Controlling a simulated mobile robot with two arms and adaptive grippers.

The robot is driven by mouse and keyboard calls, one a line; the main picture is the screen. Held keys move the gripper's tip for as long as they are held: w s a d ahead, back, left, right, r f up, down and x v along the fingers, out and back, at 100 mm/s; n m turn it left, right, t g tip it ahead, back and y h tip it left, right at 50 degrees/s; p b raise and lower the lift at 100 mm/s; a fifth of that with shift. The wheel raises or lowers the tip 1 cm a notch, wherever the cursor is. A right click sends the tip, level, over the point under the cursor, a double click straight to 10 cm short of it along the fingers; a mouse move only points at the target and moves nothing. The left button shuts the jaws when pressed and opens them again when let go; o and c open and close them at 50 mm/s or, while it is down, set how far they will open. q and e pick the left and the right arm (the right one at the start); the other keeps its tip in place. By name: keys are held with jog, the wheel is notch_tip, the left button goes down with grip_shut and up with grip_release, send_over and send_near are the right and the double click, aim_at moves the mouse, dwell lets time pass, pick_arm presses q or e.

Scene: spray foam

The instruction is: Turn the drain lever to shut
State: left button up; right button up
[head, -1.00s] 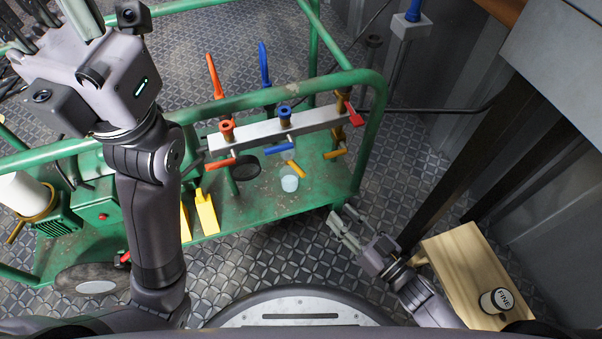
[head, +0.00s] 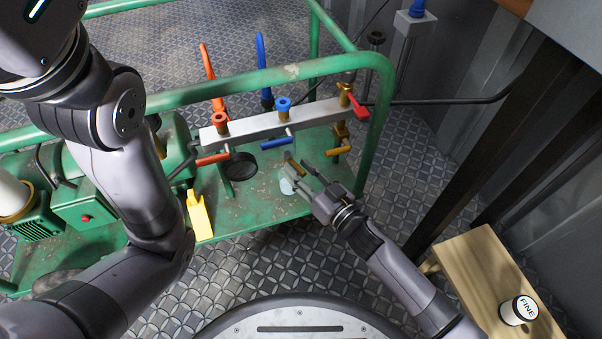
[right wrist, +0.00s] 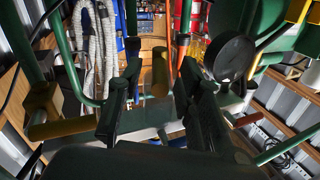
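The drain lever appears to be the short yellow handle (head: 290,157) low on the pump cart's manifold, above a pale cup (head: 287,186); my right gripper partly hides it in the head view. My right gripper (head: 297,168) reaches in from the lower right, with its fingers at this handle. In the right wrist view, the two dark fingers (right wrist: 163,112) stand apart. A yellow handle (right wrist: 160,75) shows upright in the gap between them; I cannot tell whether they touch it. My left gripper is out of frame; only my left arm shows.
Close by on the manifold bar (head: 255,123) are an orange lever (head: 212,159), a blue lever (head: 275,143), another yellow lever (head: 339,150) and a red lever (head: 356,106). The green cart rail (head: 270,74) runs above. A wooden bench (head: 470,270) holds a white can (head: 518,310).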

jog(key=shift+c, duration=0.2)
grip_shut()
dwell(0.3)
dwell(0.4)
